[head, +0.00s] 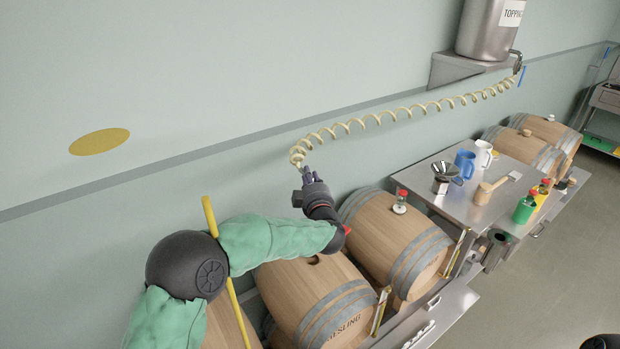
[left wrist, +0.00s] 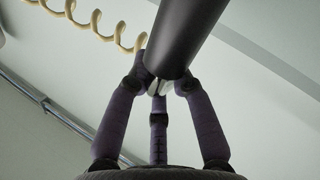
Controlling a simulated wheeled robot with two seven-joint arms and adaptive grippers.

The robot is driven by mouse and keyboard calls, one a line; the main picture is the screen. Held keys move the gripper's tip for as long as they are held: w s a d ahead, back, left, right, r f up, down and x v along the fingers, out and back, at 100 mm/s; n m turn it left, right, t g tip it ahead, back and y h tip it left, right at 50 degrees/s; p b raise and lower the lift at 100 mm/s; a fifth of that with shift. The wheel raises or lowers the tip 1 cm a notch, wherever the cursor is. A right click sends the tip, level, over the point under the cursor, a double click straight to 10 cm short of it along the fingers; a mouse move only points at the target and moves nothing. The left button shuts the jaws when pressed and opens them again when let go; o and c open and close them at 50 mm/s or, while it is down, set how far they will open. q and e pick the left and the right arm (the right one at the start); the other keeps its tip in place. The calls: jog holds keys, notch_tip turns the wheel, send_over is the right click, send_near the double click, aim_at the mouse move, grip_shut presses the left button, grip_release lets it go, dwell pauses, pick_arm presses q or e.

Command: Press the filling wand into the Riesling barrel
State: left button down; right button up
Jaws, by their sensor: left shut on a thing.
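My left gripper (head: 307,180) is raised near the wall, above and behind the barrels. In the left wrist view its fingers (left wrist: 160,88) are shut on a thick dark cylinder, the filling wand (left wrist: 188,35). A cream coiled hose (head: 390,114) runs from near this gripper to the steel vat (head: 492,28). The wand's tip cannot be made out. The Riesling barrel (head: 318,300) lies on its side below the gripper, its front lettering partly cut by the view angle. A dark spot like a bung hole (head: 314,259) shows on its top. The wand is apart from the barrel.
A neighbouring barrel (head: 396,240) has a red-capped fitting (head: 400,201) on top. A steel table (head: 450,195) with jugs, a funnel and bottles stands to the right. A yellow pole (head: 236,300) crosses by my left arm.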

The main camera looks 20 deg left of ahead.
pick_arm(q)
jog(key=shift+f+b, duration=4.8)
jog(key=shift+f, duration=0.8)
jog(key=shift+f+b, duration=1.65)
jog(key=shift+f, duration=0.15)
jog(key=c, duration=1)
grip_release()
jog(key=shift+f, duration=0.1)
jog(key=shift+s+d, duration=0.15)
